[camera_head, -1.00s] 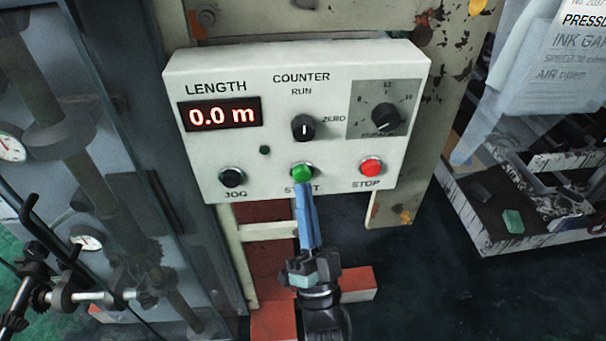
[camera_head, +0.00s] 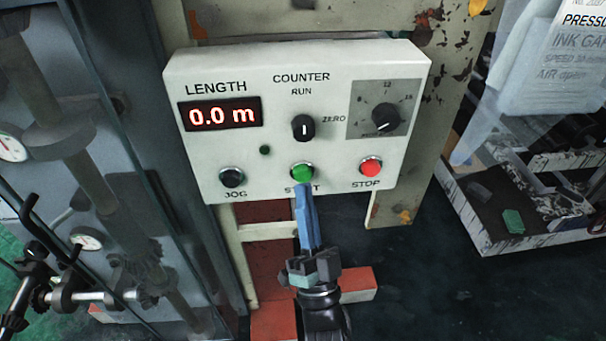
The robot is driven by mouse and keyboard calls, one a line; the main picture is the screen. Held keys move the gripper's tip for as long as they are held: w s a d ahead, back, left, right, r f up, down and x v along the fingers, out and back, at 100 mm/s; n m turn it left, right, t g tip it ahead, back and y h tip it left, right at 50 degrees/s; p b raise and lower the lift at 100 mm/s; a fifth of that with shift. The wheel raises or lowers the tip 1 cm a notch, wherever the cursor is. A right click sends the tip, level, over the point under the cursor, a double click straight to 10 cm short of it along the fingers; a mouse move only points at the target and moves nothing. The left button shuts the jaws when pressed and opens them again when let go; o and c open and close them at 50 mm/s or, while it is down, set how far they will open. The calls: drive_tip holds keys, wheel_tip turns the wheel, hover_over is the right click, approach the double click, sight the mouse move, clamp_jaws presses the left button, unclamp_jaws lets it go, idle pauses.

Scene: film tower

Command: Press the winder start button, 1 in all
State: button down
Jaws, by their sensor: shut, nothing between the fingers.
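The winder control box (camera_head: 300,85) is white and faces me in the middle of the view. Its green START button (camera_head: 303,173) sits at the lower middle, above the START label, which my gripper partly covers. My gripper (camera_head: 303,188) is shut, with blue fingers pointing up at the button from below. The fingertips are just under the green button in the picture; I cannot tell whether they touch it. The red length display (camera_head: 219,115) reads 0.0 m.
The black JOG button (camera_head: 231,177) is left of START and the red STOP button (camera_head: 370,167) is right. A counter knob (camera_head: 303,127) and a speed dial (camera_head: 385,117) are above. Shafts and gauges (camera_head: 87,240) stand at left, a shelf (camera_head: 520,210) at right.

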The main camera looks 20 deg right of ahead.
drive_tip(key=shift+w, duration=0.15)
drive_tip(key=shift+w+d+b, duration=0.15)
drive_tip(key=shift+w+b, duration=0.1)
drive_tip(key=shift+b, duration=0.2)
